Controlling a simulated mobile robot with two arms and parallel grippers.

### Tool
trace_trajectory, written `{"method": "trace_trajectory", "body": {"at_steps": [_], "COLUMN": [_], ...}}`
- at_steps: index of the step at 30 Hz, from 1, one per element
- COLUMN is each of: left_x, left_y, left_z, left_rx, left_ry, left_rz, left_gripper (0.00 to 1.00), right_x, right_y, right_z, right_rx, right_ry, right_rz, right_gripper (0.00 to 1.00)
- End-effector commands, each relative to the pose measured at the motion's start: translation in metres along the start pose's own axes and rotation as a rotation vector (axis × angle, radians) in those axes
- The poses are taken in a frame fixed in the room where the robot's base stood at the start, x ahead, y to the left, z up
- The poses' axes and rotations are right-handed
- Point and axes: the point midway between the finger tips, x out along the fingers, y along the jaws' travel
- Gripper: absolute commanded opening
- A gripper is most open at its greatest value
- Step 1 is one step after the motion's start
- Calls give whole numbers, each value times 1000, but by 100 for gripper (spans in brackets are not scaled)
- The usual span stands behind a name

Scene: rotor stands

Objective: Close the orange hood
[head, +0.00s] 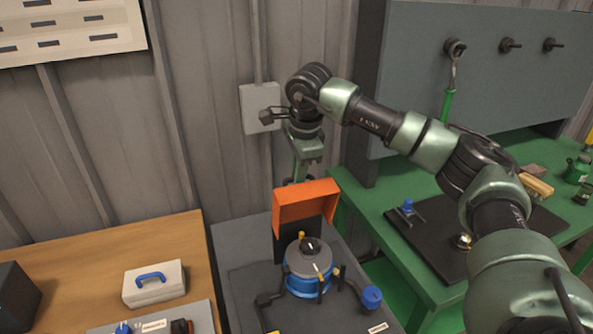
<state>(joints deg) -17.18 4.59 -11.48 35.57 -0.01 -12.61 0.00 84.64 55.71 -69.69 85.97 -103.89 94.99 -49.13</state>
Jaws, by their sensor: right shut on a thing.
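The orange hood (300,205) stands raised and open behind the rotor stand, with its hollow side facing me. A dark panel hangs below it. The rotor stand (310,284) has a grey round top, a blue ring and dark legs, and sits uncovered in front of the hood. My right gripper (296,177) comes down from above at the back of the hood. It is shut on the hood near its upper rear edge; the fingertips are partly hidden behind the orange rim. My left gripper is out of view.
A wooden table (70,262) at left holds a white box (154,283) with a blue handle. A green bench (372,207) with tools stands at right. A wall box (259,108) and the corrugated wall are close behind my right gripper.

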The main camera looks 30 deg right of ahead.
Motion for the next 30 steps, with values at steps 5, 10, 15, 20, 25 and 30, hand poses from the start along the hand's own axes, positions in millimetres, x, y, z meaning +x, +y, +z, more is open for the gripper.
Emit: {"method": "trace_trajectory", "body": {"at_steps": [5, 10, 15, 20, 25, 30], "left_x": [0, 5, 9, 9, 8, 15], "left_y": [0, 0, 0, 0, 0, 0], "left_z": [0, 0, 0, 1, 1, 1], "left_rx": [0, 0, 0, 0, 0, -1], "left_ry": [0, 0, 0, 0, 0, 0], "left_rz": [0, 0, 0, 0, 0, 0], "left_gripper": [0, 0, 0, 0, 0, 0], "right_x": [0, -1, -4, -6, -6, -5], "right_y": [0, 10, 22, 26, 25, 34], "right_z": [0, 0, 0, 0, 0, 0], "right_rx": [-1, -2, -2, -1, -1, 0], "right_ry": [0, -1, 0, 0, 0, 0], "right_rz": [0, 0, -1, -1, -2, -2], "right_gripper": [0, 0, 0, 0, 0, 0]}}
